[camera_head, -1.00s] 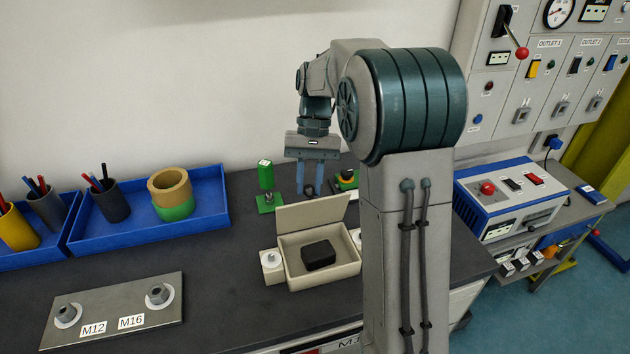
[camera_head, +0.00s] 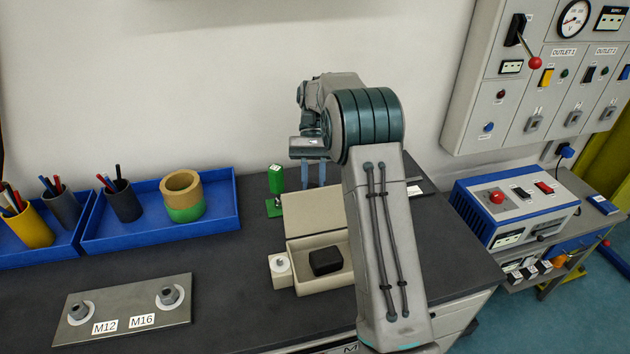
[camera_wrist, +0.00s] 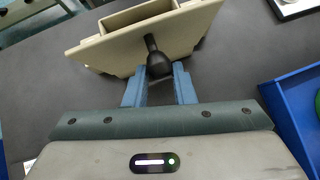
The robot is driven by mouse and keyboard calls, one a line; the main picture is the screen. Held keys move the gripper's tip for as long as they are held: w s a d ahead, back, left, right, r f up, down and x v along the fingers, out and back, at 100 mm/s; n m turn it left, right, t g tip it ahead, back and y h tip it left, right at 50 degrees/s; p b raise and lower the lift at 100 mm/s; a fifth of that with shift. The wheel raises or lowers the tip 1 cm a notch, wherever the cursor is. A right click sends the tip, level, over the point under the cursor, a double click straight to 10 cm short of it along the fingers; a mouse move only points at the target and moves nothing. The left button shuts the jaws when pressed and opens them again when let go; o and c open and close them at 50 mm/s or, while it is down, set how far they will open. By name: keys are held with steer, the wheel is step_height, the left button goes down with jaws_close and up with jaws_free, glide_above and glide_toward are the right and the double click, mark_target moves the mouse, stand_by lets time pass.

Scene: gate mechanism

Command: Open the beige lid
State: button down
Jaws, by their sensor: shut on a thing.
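The beige lid (camera_head: 313,212) stands raised at the back of the beige box (camera_head: 322,289), with its inner face toward the head camera. The open box holds a black block (camera_head: 325,260). In the wrist view the lid (camera_wrist: 185,35) is tilted, with a black knob (camera_wrist: 157,60) on its outer face. My gripper (camera_wrist: 158,75) is shut on this knob, one blue finger on each side. In the head view my gripper (camera_head: 313,175) is behind the lid's top edge; its fingertips and the knob are hidden.
A green stamp-like object (camera_head: 276,185) stands just left of my gripper. A blue tray (camera_head: 150,235) with a pen cup and a ring lies farther left. A metal M12/M16 plate (camera_head: 125,310) lies at front left. My arm hides the box's right side.

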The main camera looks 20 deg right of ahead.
steer(key=shift+f, duration=0.3)
steer(key=c, duration=1.2)
jaws_free()
steer(key=shift+s+a+r, duration=0.1)
steer(key=shift+a, duration=0.05)
steer(key=shift+c, duration=0.2)
steer(key=shift+r, duration=0.1)
steer(key=shift+r, duration=0.1)
